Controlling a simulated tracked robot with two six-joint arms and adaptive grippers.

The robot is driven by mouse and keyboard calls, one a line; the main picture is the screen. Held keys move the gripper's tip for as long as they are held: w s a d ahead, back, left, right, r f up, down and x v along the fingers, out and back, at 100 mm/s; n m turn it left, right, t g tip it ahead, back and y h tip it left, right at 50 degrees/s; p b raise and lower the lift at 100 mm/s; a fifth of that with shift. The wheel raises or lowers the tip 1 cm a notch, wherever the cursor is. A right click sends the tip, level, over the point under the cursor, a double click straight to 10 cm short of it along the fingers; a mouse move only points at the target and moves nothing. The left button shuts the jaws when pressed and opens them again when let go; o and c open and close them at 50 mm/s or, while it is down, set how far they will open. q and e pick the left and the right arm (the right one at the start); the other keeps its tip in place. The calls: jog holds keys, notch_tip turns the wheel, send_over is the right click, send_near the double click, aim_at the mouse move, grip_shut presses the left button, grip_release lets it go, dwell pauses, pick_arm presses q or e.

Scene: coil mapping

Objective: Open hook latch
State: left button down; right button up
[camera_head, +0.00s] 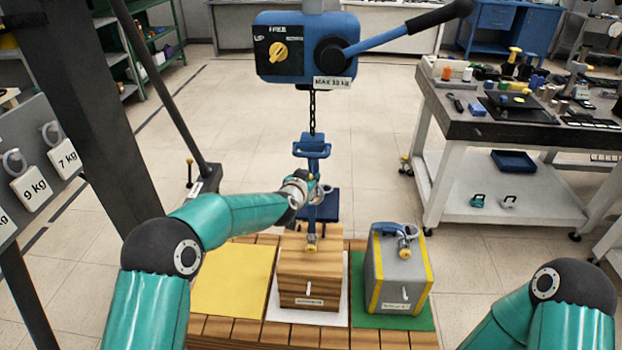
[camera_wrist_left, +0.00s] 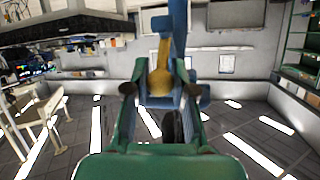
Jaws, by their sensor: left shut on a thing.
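The blue hook (camera_head: 314,150) hangs upright on a chain from the hoist, above a wooden box. The brass-coloured hook latch (camera_wrist_left: 160,76) shows in the left wrist view between my left gripper's two green fingers, against the blue hook body. My left gripper (camera_head: 314,188) is at the hook's left side at mid height, shut on the latch. The latch itself is too small to make out in the head view. My right gripper is out of view; only part of my right arm shows at lower right.
The blue hoist (camera_head: 305,48) has a lever to the right. Below the hook stand the wooden box (camera_head: 309,283) and a grey box with yellow edges (camera_head: 398,280). A yellow mat (camera_head: 232,282) is empty. A cluttered workbench (camera_head: 450,128) stands right.

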pick_arm(q)
jog(key=shift+w+a+r, duration=0.1)
jog(key=shift+w+r, duration=0.05)
jog(key=shift+r, duration=0.25)
jog(key=c, duration=1.2)
grip_release()
jog(key=shift+o, duration=1.3)
jog(key=shift+f, duration=0.25)
jog(key=shift+s, duration=0.2)
jog(key=v, duration=1.1)
jog(key=shift+s, duration=0.35)
jog(key=shift+a, duration=0.1)
